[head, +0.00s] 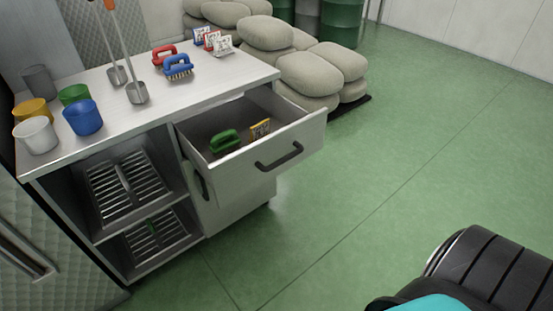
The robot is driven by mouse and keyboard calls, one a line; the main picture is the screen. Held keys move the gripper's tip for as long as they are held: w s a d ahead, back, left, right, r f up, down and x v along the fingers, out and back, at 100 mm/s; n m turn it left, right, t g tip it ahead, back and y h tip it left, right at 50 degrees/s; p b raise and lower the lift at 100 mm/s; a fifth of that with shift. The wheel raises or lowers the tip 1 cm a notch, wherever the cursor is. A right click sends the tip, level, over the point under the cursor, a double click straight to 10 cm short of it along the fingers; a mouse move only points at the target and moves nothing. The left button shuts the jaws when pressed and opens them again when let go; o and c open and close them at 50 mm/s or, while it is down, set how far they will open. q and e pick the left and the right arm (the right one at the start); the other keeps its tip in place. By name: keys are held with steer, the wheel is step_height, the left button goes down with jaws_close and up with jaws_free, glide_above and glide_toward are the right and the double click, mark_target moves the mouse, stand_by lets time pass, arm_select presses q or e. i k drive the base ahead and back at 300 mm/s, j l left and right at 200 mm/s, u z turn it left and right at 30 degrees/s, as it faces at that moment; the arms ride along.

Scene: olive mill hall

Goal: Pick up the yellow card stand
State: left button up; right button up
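The stand's lower part is hard to make out at this size. Neither of my grippers is in view.
The countertop (135,115) holds cups, two scoops, red and blue brushes (178,67) and several other card stands (221,45). Sacks (309,80) are piled on a dark pallet behind the drawer. The green floor to the right is mostly clear.

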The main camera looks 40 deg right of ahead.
mark_target(260, 130)
steer(key=i+l+z, duration=0.6)
steer(key=i, duration=0.3)
